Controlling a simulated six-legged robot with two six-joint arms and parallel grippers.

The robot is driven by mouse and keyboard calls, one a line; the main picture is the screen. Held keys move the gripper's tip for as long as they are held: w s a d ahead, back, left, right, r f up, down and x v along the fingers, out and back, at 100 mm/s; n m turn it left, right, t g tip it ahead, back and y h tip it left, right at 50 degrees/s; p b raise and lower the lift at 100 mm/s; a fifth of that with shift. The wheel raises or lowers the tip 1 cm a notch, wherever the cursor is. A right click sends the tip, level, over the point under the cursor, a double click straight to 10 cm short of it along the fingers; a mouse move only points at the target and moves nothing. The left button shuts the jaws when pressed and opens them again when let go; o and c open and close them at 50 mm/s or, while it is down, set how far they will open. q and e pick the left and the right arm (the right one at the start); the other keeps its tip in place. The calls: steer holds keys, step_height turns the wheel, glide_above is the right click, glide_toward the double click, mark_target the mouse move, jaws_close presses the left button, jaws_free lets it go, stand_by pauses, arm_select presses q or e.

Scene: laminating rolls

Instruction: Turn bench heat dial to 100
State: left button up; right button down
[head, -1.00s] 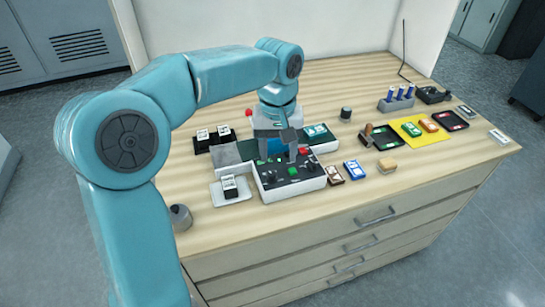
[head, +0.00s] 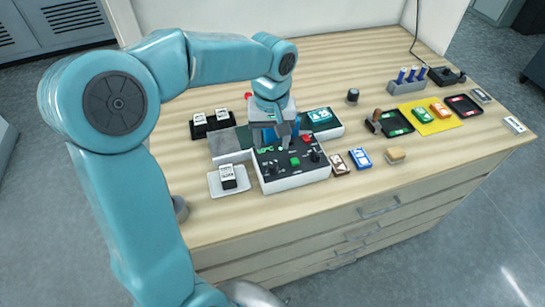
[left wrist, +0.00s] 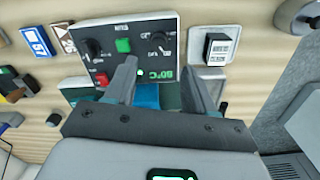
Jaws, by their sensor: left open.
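The bench control box (head: 290,180) is white with a black top. Its top holds a green button (head: 295,162), a red button (head: 307,138) and two black dials, one at the left (head: 272,170) and one at the right (head: 315,157). In the left wrist view those dials (left wrist: 161,40) (left wrist: 93,47) appear upside down, with labels too small to read surely. A green temperature display (left wrist: 160,73) seems to read 60°C. My left gripper (head: 281,140) is open and empty over the box's far edge; in the wrist view its fingers (left wrist: 160,68) straddle the display, apart from both dials.
A white tray with a labelled block (head: 228,177) stands left of the box. Brown and blue packets (head: 359,158) lie at its right. Behind are black holders (head: 212,120) and a green pack (head: 320,116). Bare bench lies in front of the box.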

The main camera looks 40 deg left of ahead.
mark_target(273, 164)
arm_select(q)
step_height(273, 164, down, 8)
steer(key=shift+s+d+r, duration=0.1)
steer(key=shift+d+r, duration=0.05)
steer(key=shift+r, duration=0.1)
steer(key=shift+f, duration=0.4)
steer(key=shift+d+r, duration=0.1)
steer(key=shift+r, duration=0.05)
jaws_close()
